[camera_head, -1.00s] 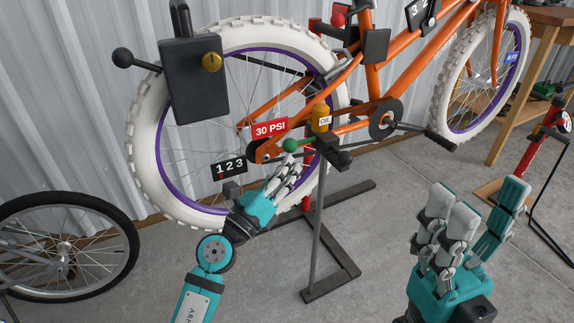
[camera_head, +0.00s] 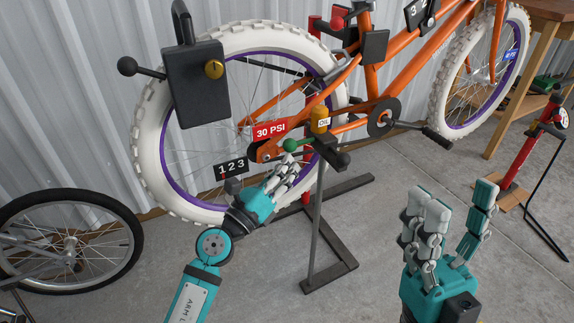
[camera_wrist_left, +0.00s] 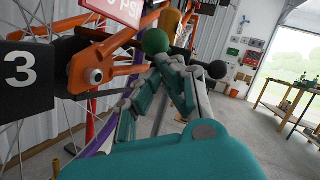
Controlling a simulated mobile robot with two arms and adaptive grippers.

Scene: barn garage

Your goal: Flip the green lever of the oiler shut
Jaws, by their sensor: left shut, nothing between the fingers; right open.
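The oiler (camera_head: 321,120) is a small amber bottle marked OIL on top of a thin grey stand beside the orange bike. Its green lever shows as a green ball (camera_head: 291,145) sticking out to the left of the oiler. My left gripper (camera_head: 289,163) is shut and empty, with its fingertips just below the green ball. In the left wrist view the green ball (camera_wrist_left: 155,41) sits right at the fingertips; I cannot tell whether they touch. My right gripper (camera_head: 450,210) is open and empty, raised at the lower right, away from the oiler.
The orange bike (camera_head: 420,65) stands behind the oiler. A black lock box (camera_head: 196,85) with a black ball lever is at the upper left. A 30 PSI tag (camera_head: 270,130) and a 123 plate (camera_head: 230,165) hang near the left gripper. A black wheel (camera_head: 70,250) is at lower left.

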